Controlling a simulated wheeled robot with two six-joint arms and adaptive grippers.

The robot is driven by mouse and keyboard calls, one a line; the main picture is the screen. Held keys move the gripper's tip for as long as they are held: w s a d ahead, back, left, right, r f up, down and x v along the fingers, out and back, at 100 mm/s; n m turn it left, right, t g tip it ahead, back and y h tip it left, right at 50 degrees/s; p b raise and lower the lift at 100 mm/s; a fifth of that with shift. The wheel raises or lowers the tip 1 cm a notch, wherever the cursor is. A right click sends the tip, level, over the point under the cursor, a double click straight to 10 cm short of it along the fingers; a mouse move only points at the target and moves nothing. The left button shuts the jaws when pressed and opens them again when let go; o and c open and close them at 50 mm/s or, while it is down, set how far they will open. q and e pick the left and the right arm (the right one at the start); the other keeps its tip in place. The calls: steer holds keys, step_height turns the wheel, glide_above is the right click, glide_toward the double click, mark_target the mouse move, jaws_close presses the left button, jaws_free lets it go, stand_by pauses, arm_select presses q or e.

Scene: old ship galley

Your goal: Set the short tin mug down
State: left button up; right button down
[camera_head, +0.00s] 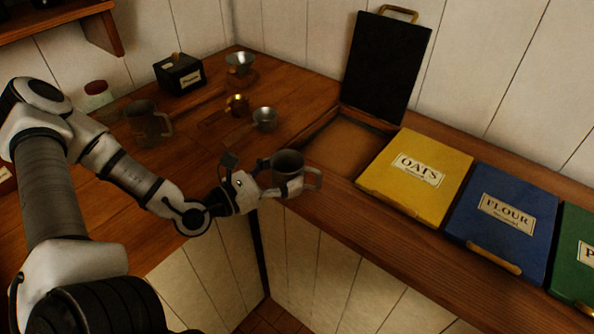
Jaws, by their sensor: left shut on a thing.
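The short tin mug (289,162) is grey metal with a handle on its right side. My left gripper (287,185) is shut on it, and the mug looks upright. The mug appears near the front edge of the wooden counter (190,150), close to the inner corner. I cannot tell whether its base touches the counter or is held above it. The gripper's fingers hide the lower part of the mug. My right gripper is not in view.
A taller mug (147,124), a small black box (178,73), and several small metal cups, including one cup (264,119), stand on the left counter. An open bin with a raised black lid (386,66) lies right of the mug. Yellow OATS (418,174) and blue FLOUR (503,221) lids are closed.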

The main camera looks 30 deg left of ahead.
mark_target(297, 164)
arm_select(q)
steer(key=w, duration=0.2)
steer(key=w+a, duration=0.1)
steer(key=w, duration=0.2)
steer(key=w+f+b, duration=0.1)
steer(key=w, duration=0.1)
steer(key=shift+w+a, duration=0.2)
steer(key=shift+w, duration=0.1)
step_height(297, 164, down, 3)
steer(key=shift+a+f, duration=0.1)
steer(key=shift+w, duration=0.1)
steer(key=shift+f, duration=0.1)
steer(key=shift+f+b, duration=0.1)
steer(key=shift+b, duration=0.3)
steer(key=o, duration=1.2)
